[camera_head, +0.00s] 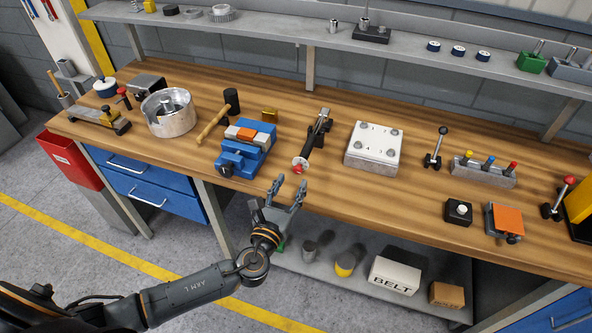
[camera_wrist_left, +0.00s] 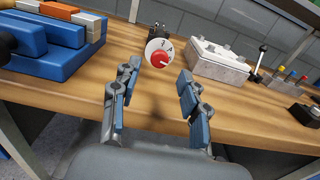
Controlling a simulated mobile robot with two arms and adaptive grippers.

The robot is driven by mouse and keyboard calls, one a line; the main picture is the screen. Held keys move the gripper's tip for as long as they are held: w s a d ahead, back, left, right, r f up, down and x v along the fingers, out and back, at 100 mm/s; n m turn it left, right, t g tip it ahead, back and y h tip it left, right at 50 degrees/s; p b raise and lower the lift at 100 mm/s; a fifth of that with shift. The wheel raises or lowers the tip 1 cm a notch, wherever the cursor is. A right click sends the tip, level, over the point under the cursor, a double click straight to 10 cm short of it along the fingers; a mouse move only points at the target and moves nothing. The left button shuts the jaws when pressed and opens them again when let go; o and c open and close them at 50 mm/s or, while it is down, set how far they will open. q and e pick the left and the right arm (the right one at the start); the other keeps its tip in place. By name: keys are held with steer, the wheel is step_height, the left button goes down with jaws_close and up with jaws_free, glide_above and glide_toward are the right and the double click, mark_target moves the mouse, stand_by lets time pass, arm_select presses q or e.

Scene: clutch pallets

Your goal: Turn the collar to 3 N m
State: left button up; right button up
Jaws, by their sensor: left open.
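The collar (camera_head: 299,164) is a white ring with dark marks and a red centre, at the near end of a dark tool (camera_head: 317,130) lying near the bench's front edge. In the left wrist view the collar (camera_wrist_left: 158,53) faces me. A few dark figures show on its white face, but I cannot tell which setting it stands at. My left gripper (camera_head: 289,184) is open and empty, just in front of the bench edge and short of the collar. In the left wrist view its two fingers (camera_wrist_left: 160,76) stand apart, with the collar beyond the gap. My right gripper is out of view.
A blue vise (camera_head: 243,158) stands left of the tool, with a mallet (camera_head: 219,116) beside it. A metal block with bolts (camera_head: 373,149) is to the right. Bare bench lies on both sides of the collar. A shelf (camera_head: 280,25) runs above the back.

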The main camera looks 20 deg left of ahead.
mark_target(297, 172)
arm_select(q)
steer(key=shift+w, duration=2.3)
jaws_close()
